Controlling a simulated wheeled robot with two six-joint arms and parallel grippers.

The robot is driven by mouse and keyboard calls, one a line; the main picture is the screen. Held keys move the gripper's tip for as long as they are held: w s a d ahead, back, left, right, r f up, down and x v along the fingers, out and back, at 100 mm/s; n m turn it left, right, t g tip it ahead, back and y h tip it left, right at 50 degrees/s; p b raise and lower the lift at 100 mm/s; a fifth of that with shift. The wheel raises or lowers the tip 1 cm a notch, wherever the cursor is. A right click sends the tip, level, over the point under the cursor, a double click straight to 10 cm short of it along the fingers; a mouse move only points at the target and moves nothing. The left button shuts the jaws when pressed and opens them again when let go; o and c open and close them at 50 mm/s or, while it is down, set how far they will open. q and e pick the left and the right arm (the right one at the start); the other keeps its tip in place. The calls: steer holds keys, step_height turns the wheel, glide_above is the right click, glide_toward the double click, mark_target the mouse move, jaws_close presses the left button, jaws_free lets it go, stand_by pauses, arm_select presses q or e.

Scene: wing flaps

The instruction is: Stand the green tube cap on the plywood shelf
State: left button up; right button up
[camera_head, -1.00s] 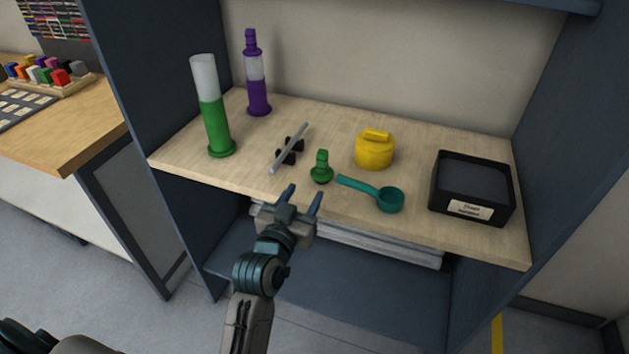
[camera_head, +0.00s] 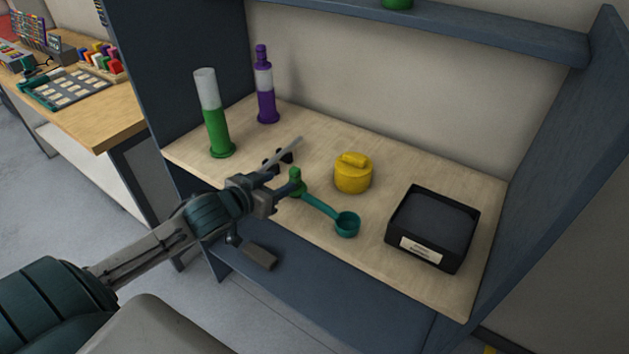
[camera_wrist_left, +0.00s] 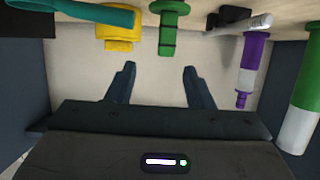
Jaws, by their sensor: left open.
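The green tube cap (camera_head: 296,179) stands upright on the plywood shelf (camera_head: 330,128), by the end of the teal scoop's handle. In the left wrist view, which is upside down, the cap (camera_wrist_left: 168,30) is just beyond my fingertips, roughly in line with the gap between them. My left gripper (camera_head: 281,184) is open and empty, low at the shelf's front edge beside the cap. It partly hides the cap's surroundings in the head view; its two fingers show apart in the left wrist view (camera_wrist_left: 160,68). My right gripper is out of view.
Close by are the teal scoop (camera_head: 347,224), yellow lidded pot (camera_head: 352,175) and a grey rod (camera_head: 285,151) on a black rest. A green tube (camera_head: 217,135) and purple tube (camera_head: 266,95) stand behind left. A black box (camera_head: 433,228) is right. An upper shelf (camera_head: 470,28) overhangs.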

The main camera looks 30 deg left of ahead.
mark_target(299, 170)
arm_select(q)
steer(key=x, duration=0.5)
steer(key=shift+w+a, duration=0.2)
steer(key=shift+w+a+f+p, duration=0.1)
steer(key=shift+w+p, duration=0.2)
steer(key=shift+w, duration=0.1)
steer(key=p+x, duration=0.1)
steer(key=x, duration=0.2)
steer(key=shift+w+f, duration=0.2)
steer(key=shift+w, duration=0.05)
steer(key=shift+w+f, duration=0.25)
steer(key=shift+w, duration=0.15)
jaws_close()
steer(key=shift+r, duration=0.1)
